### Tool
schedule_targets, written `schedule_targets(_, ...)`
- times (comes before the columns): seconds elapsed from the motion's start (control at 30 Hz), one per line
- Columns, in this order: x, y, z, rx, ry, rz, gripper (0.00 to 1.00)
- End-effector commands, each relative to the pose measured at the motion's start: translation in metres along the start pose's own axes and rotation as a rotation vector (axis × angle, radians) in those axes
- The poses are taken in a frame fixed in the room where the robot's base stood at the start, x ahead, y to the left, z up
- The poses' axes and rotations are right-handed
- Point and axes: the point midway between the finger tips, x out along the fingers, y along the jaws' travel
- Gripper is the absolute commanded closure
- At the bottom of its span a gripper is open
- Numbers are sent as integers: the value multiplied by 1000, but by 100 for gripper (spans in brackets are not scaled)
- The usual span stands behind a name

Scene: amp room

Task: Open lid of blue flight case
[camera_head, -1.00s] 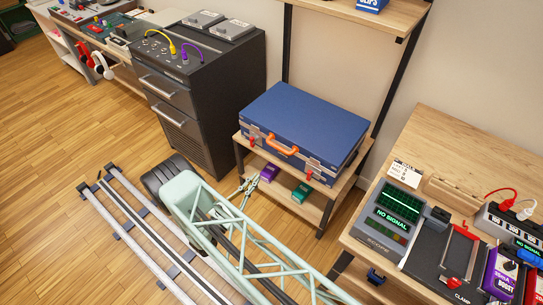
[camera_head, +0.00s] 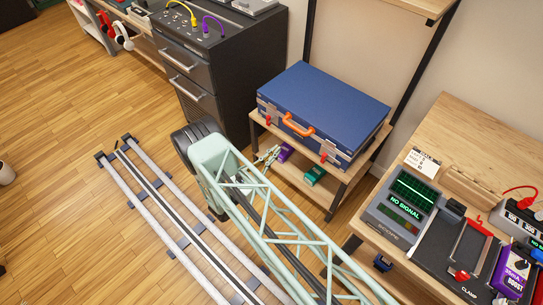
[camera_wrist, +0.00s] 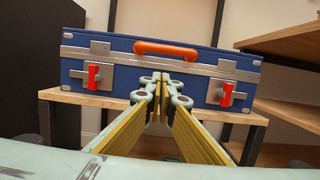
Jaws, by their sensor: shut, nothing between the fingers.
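The blue flight case (camera_head: 325,105) lies closed on the upper shelf of a small wooden stand, with an orange handle (camera_head: 298,124) on its front. Two red latches sit on its front. In the wrist view the left latch (camera_wrist: 93,76) and right latch (camera_wrist: 227,94) both hang down on metal plates. My gripper (camera_wrist: 162,82) is shut and empty, pointing at the case front below the handle and between the latches. In the head view my gripper (camera_head: 267,156) shows small, in front of the stand and lower than the case.
The wooden stand (camera_head: 340,186) holds a purple box (camera_head: 285,152) and a green box (camera_head: 314,175) on its lower shelf. A dark drawer cabinet (camera_head: 222,75) stands to the left. A workbench (camera_head: 450,140) with a scope (camera_head: 400,205) is at the right. Floor rails run at lower left.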

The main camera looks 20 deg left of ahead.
Motion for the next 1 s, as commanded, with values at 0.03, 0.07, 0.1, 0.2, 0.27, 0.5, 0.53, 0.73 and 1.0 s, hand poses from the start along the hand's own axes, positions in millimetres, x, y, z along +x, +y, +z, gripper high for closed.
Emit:
schedule_targets(0.03, 6, 0, 0, 0, 0, -1, 100)
schedule_targets(0.07, 10, 0, 0, 1, 0, -1, 100)
schedule_targets(0.1, 15, 0, 0, 1, 0, -1, 100)
schedule_targets(0.2, 26, 0, 0, 1, 0, -1, 100)
schedule_targets(0.27, 33, 0, 0, 1, 0, -1, 100)
schedule_targets(0.5, 60, 0, 1, 0, 0, -1, 100)
schedule_targets(0.53, 62, 0, 4, 0, 0, -1, 100)
schedule_targets(0.73, 74, 0, 17, 0, 0, 0, 100)
schedule_targets(1.0, 84, 0, 27, 0, 0, 0, 100)
